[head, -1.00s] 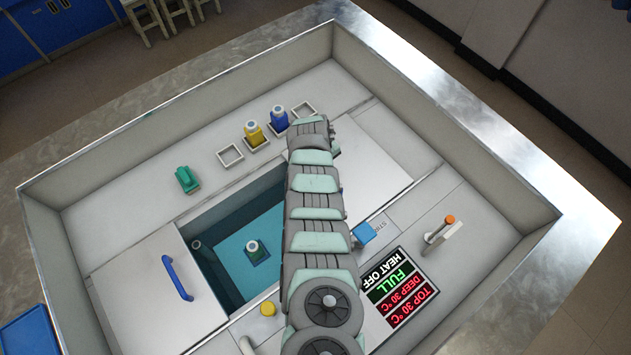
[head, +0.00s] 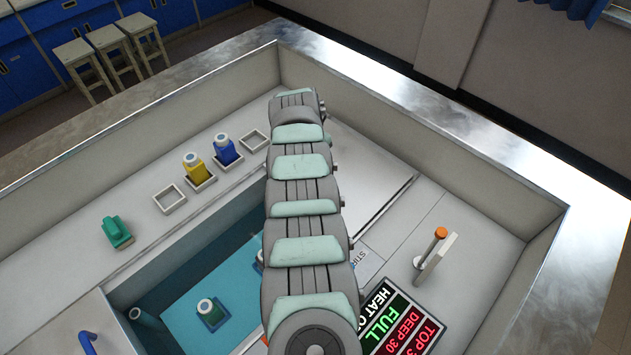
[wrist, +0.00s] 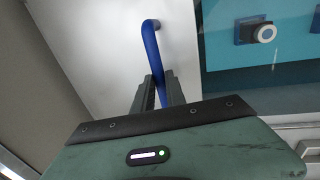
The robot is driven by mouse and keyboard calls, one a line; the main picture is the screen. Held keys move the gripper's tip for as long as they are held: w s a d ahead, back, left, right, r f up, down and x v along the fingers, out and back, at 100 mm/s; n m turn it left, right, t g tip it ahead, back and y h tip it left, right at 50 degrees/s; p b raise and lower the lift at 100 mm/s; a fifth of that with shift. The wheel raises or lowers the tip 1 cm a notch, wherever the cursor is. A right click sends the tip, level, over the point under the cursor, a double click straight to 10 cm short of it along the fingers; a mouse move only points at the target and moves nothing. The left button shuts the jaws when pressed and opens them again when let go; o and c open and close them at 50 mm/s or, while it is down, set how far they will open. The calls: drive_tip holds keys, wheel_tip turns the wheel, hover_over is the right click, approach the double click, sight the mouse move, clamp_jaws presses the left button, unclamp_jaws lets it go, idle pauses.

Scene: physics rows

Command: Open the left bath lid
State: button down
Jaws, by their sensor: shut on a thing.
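My gripper (wrist: 160,90) is shut on a blue bar handle (wrist: 152,42), seen in the wrist view. The handle stands on a pale lid (wrist: 105,60), with open blue water to the right of it. In the head view my arm hides the gripper and this handle; part of a pale lid (head: 372,175) shows right of the arm. Another blue handle (head: 87,343) stands on the lid at the lower left, with no gripper at it. The open bath (head: 175,300) lies between.
Yellow (head: 197,172) and blue (head: 227,150) bottles sit in square holders on the back ledge. An orange-tipped lever (head: 438,240) and a display (head: 400,325) lie right of my arm.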

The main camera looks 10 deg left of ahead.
drive_tip(key=shift+w+d, duration=0.1)
idle(0.3)
drive_tip(key=c, duration=1.4)
unclamp_jaws()
drive_tip(key=shift+o, duration=0.2)
wheel_tip(320, 180, up, 10)
drive_tip(key=s+a+p, duration=0.1)
drive_tip(key=p, duration=0.2)
drive_tip(key=shift+s+r, duration=0.25)
drive_tip(key=shift+s, duration=0.15)
drive_tip(key=shift+a, duration=0.1)
